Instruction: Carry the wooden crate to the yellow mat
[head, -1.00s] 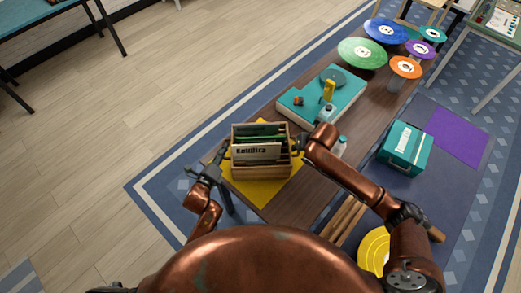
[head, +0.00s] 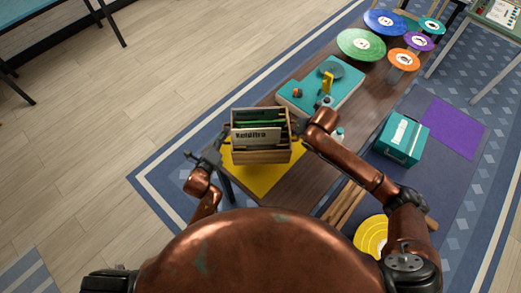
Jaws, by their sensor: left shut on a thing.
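The wooden crate (head: 262,156) holds upright sleeves, the front one with printed lettering. It is at the near left end of the long brown table, over the far part of the yellow mat (head: 262,182). I cannot tell whether its base touches the mat. My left gripper (head: 221,143) is at the crate's left side, shut on it. My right gripper (head: 297,127) is at the crate's right side, mostly hidden by my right arm, so its fingers cannot be made out.
A teal record player (head: 345,98) stands behind the crate, with a small bottle (head: 339,134) nearby. Colored discs (head: 361,44) stand at the far end. A teal box (head: 402,139) and purple mat (head: 455,127) lie right.

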